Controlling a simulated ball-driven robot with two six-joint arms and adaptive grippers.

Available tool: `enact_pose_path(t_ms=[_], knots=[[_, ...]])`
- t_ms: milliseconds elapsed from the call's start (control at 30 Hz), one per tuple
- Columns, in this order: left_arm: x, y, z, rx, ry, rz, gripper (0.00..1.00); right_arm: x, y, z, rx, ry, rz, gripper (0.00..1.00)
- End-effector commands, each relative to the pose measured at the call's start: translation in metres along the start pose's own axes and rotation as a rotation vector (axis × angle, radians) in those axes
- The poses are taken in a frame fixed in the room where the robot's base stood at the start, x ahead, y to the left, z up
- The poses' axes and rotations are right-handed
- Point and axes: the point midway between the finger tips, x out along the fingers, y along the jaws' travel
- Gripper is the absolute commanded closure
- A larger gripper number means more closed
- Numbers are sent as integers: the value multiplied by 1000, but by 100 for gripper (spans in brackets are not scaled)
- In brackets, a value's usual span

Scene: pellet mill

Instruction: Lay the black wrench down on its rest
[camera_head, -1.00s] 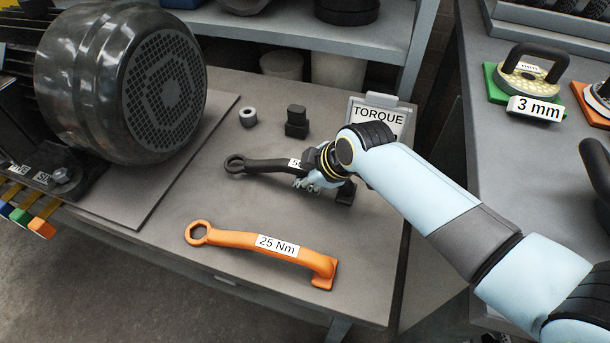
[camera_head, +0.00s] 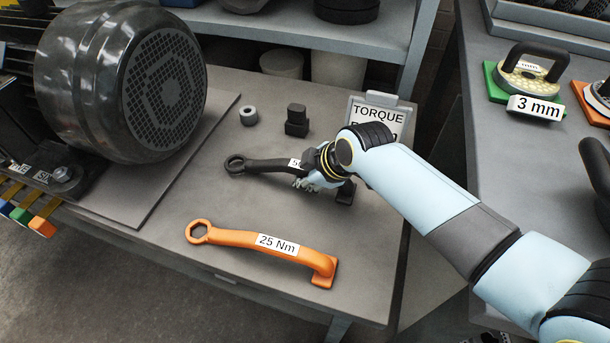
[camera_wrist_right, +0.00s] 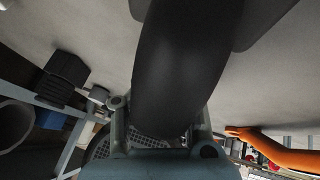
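The black wrench (camera_head: 262,165) lies low over the grey bench, its ring end to the left and its right end by a black block (camera_head: 345,192). A white label on it is partly covered by my right gripper (camera_head: 312,180). In the right wrist view its dark handle (camera_wrist_right: 180,75) fills the space between the fingers (camera_wrist_right: 162,130), which appear shut on it. I cannot tell whether the wrench touches its rest. My left gripper is not in view.
An orange wrench (camera_head: 260,241) labelled 25 Nm lies in front. A black block (camera_head: 296,121) and a grey ring (camera_head: 248,116) stand behind. A large motor (camera_head: 120,80) is at left, a TORQUE sign (camera_head: 381,112) at the back right. The bench between the wrenches is clear.

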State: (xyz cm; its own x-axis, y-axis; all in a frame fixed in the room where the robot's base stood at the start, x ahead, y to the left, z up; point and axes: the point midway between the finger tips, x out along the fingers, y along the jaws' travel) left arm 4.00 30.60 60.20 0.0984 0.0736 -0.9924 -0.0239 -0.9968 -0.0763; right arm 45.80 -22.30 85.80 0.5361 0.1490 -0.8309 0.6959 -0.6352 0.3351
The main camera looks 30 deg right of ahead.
Motion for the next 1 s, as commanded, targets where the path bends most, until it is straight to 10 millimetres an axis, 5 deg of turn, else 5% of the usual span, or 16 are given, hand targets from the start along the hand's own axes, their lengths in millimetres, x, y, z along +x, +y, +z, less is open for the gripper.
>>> enact_pose_path(t_ms=[600, 867, 1000], knots=[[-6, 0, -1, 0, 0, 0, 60, -4, 2, -3, 0, 3, 3, 100], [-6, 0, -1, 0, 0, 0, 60, -4, 3, -3, 0, 3, 3, 67], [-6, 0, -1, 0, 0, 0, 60, -3, 2, -3, 1, 2, 2, 66]])
